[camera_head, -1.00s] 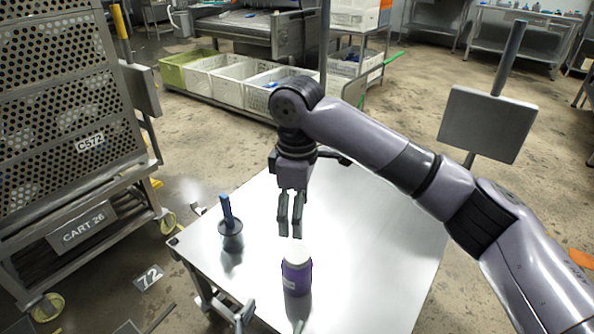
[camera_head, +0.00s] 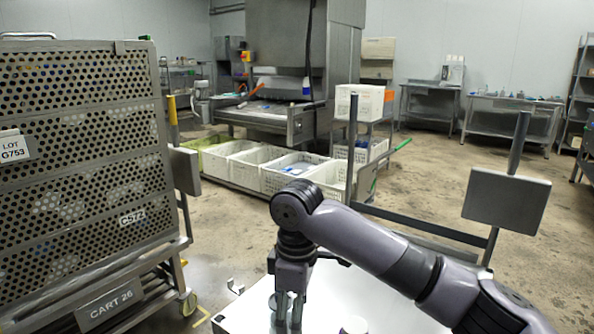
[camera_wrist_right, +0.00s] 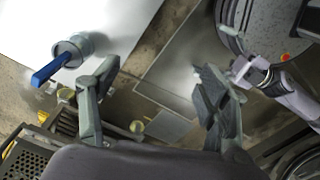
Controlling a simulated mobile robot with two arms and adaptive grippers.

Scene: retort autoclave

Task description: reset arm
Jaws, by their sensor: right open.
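My right gripper (camera_head: 288,308) hangs down over the steel table (camera_head: 240,318) in the head view, its fingers near the bottom edge. In the right wrist view its two fingers (camera_wrist_right: 155,98) are wide apart with nothing between them. A blue-handled tool in a round grey holder (camera_wrist_right: 72,50) stands on the table beyond the left finger. A pale round top (camera_head: 355,325), probably the purple jar's white lid, just shows at the bottom of the head view. In the right wrist view, part of my left arm with its gripper (camera_wrist_right: 240,72) appears at right; its opening is unclear.
A perforated rack cart (camera_head: 85,150) stands at left. White crates (camera_head: 285,172) line a low shelf behind the table. A grey panel on a post (camera_head: 507,200) stands at right. Steel benches (camera_head: 510,118) are along the back wall. Open floor lies between.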

